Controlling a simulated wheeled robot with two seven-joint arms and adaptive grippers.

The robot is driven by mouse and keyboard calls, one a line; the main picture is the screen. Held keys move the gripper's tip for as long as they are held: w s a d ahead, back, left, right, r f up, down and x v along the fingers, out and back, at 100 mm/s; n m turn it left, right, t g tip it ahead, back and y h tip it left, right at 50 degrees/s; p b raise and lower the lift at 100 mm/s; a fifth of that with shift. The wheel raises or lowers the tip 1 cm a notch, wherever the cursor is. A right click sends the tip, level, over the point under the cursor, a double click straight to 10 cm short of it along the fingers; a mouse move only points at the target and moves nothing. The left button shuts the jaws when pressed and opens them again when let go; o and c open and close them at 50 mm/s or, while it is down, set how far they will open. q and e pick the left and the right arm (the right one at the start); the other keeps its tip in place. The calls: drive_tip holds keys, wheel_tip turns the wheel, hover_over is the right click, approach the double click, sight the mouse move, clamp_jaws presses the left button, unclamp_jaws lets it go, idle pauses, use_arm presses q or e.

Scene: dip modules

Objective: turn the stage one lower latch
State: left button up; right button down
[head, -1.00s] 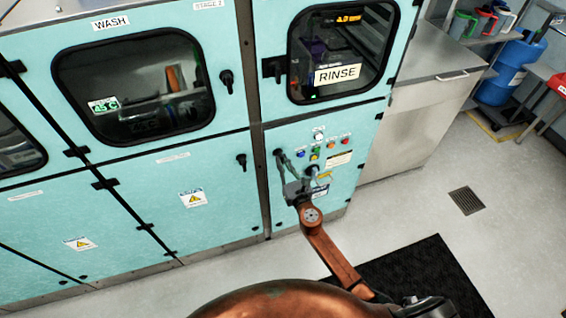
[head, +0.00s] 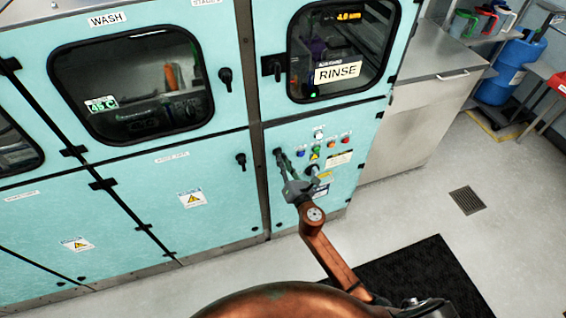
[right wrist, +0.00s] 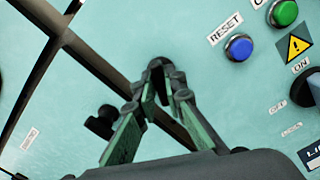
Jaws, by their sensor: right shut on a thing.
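My right gripper (head: 281,158) reaches up to the lower panel under the RINSE window. Its fingers are shut on a small black latch (right wrist: 157,66) at that panel's left edge, beside the dark upright post. In the right wrist view the two green-sided fingers (right wrist: 160,88) meet around the latch, which they partly hide. Its exact angle is hard to tell. Another black latch (head: 241,161) sits free on the lower panel left of the post. It also shows in the right wrist view (right wrist: 102,122). My left gripper is not in view.
Right of the gripper are coloured buttons, including a blue RESET button (right wrist: 239,47), and a black rotary switch (head: 312,170). The WASH door handle (head: 226,80) and RINSE door handle (head: 276,69) are above. A black mat (head: 415,275) lies on the floor.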

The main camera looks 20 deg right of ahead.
drive_tip(key=m, duration=1.2)
drive_tip(key=shift+d+f, duration=0.15)
drive_tip(key=shift+f, duration=0.1)
drive_tip(key=shift+m, duration=0.3)
drive_tip(key=c, duration=2)
unclamp_jaws()
drive_tip(key=s, duration=0.8)
drive_tip(key=s+d, duration=0.1)
drive_tip(key=s, duration=0.3)
